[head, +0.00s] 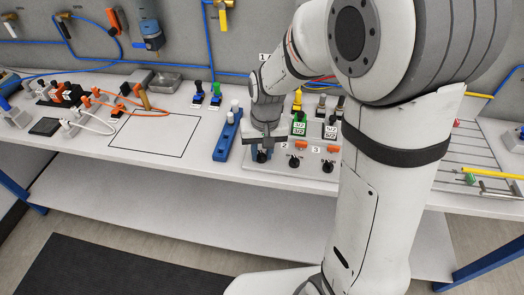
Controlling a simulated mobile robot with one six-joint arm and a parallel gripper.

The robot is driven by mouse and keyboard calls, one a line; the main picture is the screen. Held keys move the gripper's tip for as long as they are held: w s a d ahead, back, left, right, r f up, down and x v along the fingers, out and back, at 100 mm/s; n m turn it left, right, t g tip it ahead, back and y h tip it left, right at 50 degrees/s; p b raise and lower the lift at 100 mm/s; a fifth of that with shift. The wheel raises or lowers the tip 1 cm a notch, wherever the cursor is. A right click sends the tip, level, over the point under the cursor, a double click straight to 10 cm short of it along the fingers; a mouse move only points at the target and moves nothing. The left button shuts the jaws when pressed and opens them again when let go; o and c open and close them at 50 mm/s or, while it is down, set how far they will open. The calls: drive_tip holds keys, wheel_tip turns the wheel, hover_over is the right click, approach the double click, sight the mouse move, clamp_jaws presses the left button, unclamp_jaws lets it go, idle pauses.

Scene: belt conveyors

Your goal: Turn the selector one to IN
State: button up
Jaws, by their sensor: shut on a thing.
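My gripper (262,152) points down at the front left of a light control panel on the bench. It is shut on a dark selector knob (262,157), the leftmost of a row of three. The gripper hides most of this knob and its label, so I cannot tell which way it points. The second knob (294,162), near a label "2", and the third knob (327,166), near a label "3", stand to its right.
Orange parts (301,145) and green and white valve blocks (299,127) sit just behind the knobs. A blue rail (226,140) with white pegs lies to the left. An outlined rectangle (152,137) on the bench is mostly empty. My arm hides the panel's right side.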

idle(0.4)
drive_tip(key=o, duration=1)
drive_tip(key=r, duration=0.8)
drive_tip(key=shift+d, duration=0.25)
drive_tip(key=shift+f, duration=0.1)
